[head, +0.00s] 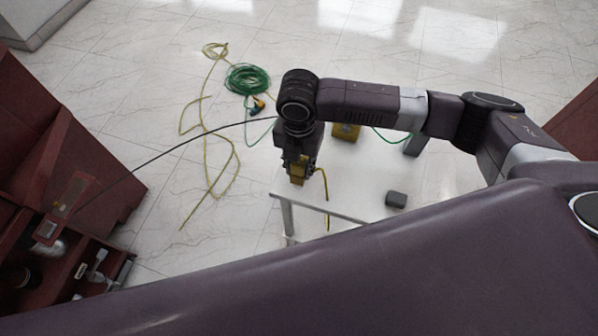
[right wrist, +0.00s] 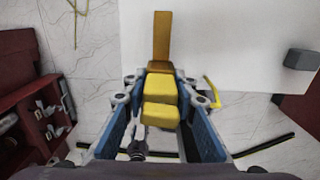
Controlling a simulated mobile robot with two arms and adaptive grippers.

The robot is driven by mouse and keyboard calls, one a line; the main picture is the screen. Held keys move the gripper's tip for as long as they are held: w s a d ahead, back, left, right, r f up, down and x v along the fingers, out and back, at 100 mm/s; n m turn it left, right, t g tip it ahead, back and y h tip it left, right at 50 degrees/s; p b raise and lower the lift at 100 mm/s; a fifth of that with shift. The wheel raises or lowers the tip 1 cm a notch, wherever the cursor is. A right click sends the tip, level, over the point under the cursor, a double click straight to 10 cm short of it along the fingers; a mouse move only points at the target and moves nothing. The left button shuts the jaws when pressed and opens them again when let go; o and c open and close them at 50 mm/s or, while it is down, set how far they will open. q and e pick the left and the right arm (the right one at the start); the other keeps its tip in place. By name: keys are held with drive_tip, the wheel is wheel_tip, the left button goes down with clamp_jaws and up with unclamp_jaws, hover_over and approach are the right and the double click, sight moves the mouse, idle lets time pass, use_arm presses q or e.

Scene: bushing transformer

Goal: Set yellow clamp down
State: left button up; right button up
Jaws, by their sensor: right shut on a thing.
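The yellow clamp (head: 298,173) is in my right gripper (head: 300,164), at the left part of the white table in the head view. In the right wrist view the yellow clamp (right wrist: 160,92) sits between the two blue-lined fingers of the right gripper (right wrist: 160,120). Its long flat end points away, over the white table top. I cannot tell whether the clamp touches the table. A yellow cable (head: 326,184) hangs over the table's front edge beside it. My left gripper is not in view.
The white table (head: 360,190) bears a small grey block (head: 396,199) at its front right and a yellow object (head: 345,131) at the back. A green cable coil (head: 247,79) and yellow cable lie on the floor. A dark red cabinet (head: 80,170) stands left. The table's middle is clear.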

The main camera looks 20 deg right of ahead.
drive_tip(key=shift+f, duration=1.7)
drive_tip(key=shift+f, duration=0.15)
drive_tip(key=o, duration=1.2)
drive_tip(key=shift+c, duration=0.2)
wheel_tip(320, 180, up, 12)
drive_tip(key=shift+r+b, duration=0.15)
drive_tip(key=shift+b, duration=0.15)
